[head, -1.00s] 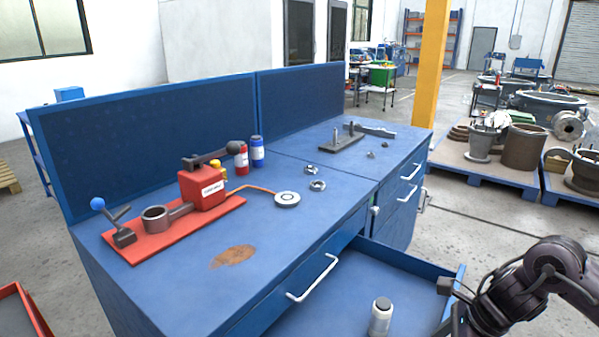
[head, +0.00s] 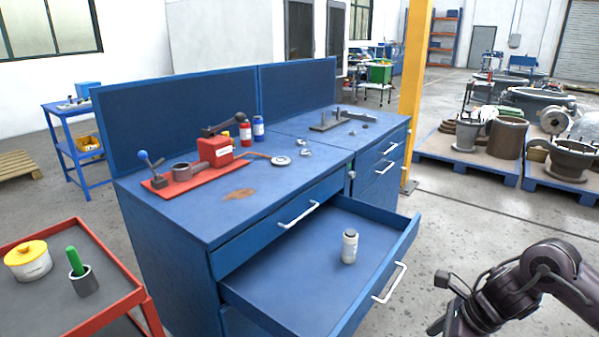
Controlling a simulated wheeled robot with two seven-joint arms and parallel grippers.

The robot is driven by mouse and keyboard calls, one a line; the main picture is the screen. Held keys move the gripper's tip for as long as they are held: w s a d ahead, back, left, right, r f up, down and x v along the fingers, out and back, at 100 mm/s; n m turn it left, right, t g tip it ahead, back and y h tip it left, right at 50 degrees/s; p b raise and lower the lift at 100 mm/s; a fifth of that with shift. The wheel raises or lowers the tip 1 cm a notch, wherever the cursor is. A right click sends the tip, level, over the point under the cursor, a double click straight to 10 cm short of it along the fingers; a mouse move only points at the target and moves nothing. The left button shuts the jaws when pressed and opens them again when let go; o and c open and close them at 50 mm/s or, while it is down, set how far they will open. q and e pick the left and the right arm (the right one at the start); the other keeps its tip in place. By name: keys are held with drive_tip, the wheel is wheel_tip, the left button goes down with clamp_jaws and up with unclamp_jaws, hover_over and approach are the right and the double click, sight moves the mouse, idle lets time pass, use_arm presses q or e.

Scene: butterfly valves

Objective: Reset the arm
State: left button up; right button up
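My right arm (head: 510,290) comes in at the lower right of the head view, bent and dark, clear of the workbench. Its gripper is at or below the bottom edge, and I cannot make out its fingers. My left arm and gripper are not in view. The blue workbench (head: 205,215) stands in the middle with its drawer (head: 290,290) pulled out. A white-and-grey bottle (head: 349,247) stands upright in the drawer, with no gripper touching it.
The drawer handle (head: 389,283) juts out near my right arm. A red cart (head: 110,305) at lower left holds a yellow-lidded tub (head: 28,262) and a green-handled item in a cup (head: 77,270). The bench top carries a red device (head: 215,150).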

drive_tip(key=w+a+f+m+t+y+p, duration=0.2)
drive_tip(key=w+a+f+m, duration=0.3)
drive_tip(key=w+f+m, duration=0.55)
drive_tip(key=s+d+f+m+t+h+p, duration=0.1)
drive_tip(key=s+f+m, duration=0.2)
drive_tip(key=f+m, duration=0.4)
drive_tip(key=s+f+m+t+p, duration=0.1)
drive_tip(key=s+f+m, duration=0.1)
drive_tip(key=f+m, duration=0.6)
drive_tip(key=s+d+f+m+g+h+p, duration=0.1)
drive_tip(key=s+d+f+m+g+h, duration=0.15)
drive_tip(key=s+f+m, duration=1.25)
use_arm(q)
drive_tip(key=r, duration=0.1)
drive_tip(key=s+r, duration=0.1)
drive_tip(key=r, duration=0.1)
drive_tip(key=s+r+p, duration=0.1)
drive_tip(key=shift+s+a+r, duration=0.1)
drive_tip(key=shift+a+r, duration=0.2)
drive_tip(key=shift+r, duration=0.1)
use_arm(e)
drive_tip(key=s+f+m+g+h, duration=0.1)
drive_tip(key=s+f, duration=0.3)
drive_tip(key=s, duration=0.9)
drive_tip(key=s+a+f+m+g+h, duration=0.1)
drive_tip(key=s+f+m, duration=0.3)
drive_tip(key=s, duration=0.9)
drive_tip(key=shift+s+a+g+h, duration=0.3)
drive_tip(key=shift+s+g+h, duration=0.1)
drive_tip(key=shift+h, duration=0.25)
